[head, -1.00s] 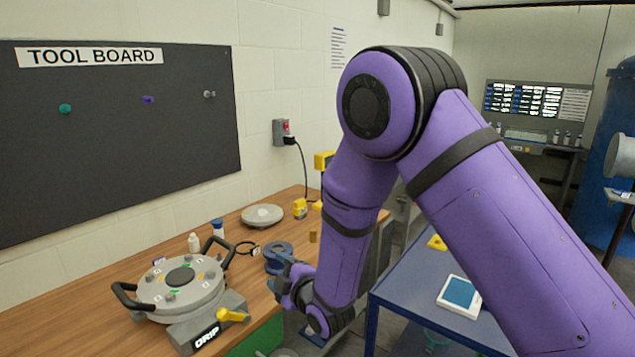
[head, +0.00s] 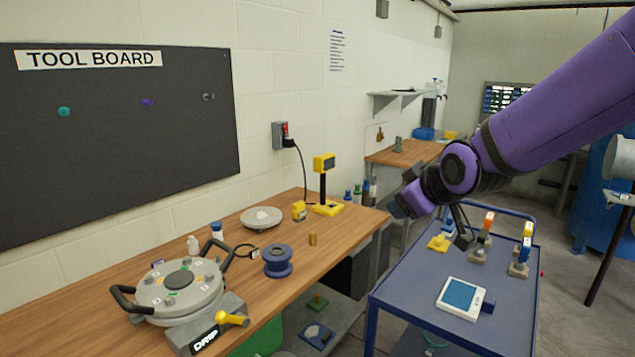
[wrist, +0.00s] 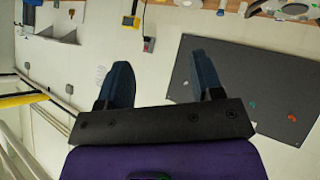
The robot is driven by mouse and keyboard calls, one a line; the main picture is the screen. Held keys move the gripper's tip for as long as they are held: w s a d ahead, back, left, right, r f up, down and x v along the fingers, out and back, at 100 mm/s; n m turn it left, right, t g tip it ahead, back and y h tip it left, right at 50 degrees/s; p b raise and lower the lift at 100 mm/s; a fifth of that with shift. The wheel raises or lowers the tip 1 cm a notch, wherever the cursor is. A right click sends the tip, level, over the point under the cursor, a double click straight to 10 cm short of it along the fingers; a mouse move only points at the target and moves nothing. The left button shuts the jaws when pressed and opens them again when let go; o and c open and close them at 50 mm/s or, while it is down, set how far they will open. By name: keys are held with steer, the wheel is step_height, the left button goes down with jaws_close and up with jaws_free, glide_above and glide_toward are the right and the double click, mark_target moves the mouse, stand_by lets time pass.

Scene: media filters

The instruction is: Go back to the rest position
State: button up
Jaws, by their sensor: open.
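My gripper (head: 462,227) is at the right in the head view, raised above the blue cart, at the end of my purple arm. In the wrist view my gripper (wrist: 165,85) has its two dark blue fingers spread wide with nothing between them. The wrist camera looks toward the wall and tool board (wrist: 235,85), seen upside down. No held object shows.
The blue cart (head: 400,295) carries a white tablet-like device (head: 461,298) and several small fixtures. The wooden bench (head: 335,233) holds a round clamped filter housing (head: 180,290), a blue spool (head: 278,261) and a yellow stand (head: 325,185). Space above the bench is clear.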

steer(key=s+d+r+m+g+h, duration=0.1)
steer(key=s+d+m, duration=0.3)
steer(key=s, duration=0.9)
steer(key=s+d+r+m+g+h, duration=0.2)
steer(key=s+d+r+m+g, duration=0.1)
steer(key=s+d, duration=0.6)
steer(key=s+m+g, duration=0.1)
steer(key=s, duration=0.3)
steer(key=shift+r+m, duration=0.25)
steer(key=shift+m, duration=0.15)
